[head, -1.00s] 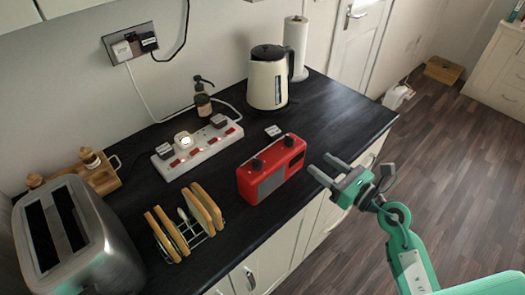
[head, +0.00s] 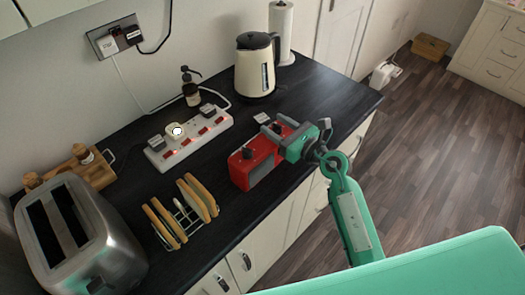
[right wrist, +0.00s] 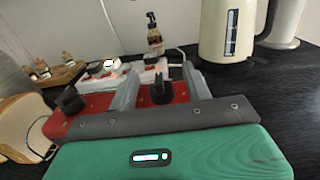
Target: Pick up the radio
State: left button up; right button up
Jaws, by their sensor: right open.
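The red radio (head: 254,166) stands upright on the dark worktop near its front edge, with two black knobs on top. My right gripper (head: 276,126) is open over the radio's right end and hides part of it. In the right wrist view, the fingers (right wrist: 159,74) point forward across the top of the radio (right wrist: 84,120), one on each side of a black knob (right wrist: 162,91). I cannot tell if they touch it. My left gripper is not in view.
A white power strip (head: 190,141) lies behind the radio, with a soap bottle (head: 192,94) and a cream kettle (head: 254,70) beyond. A toast rack (head: 180,215) and a steel toaster (head: 85,240) stand to the left. The worktop (head: 325,95) right of the kettle is clear.

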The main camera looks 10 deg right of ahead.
jog(key=shift+x, duration=1.05)
grip_shut()
dwell(0.6)
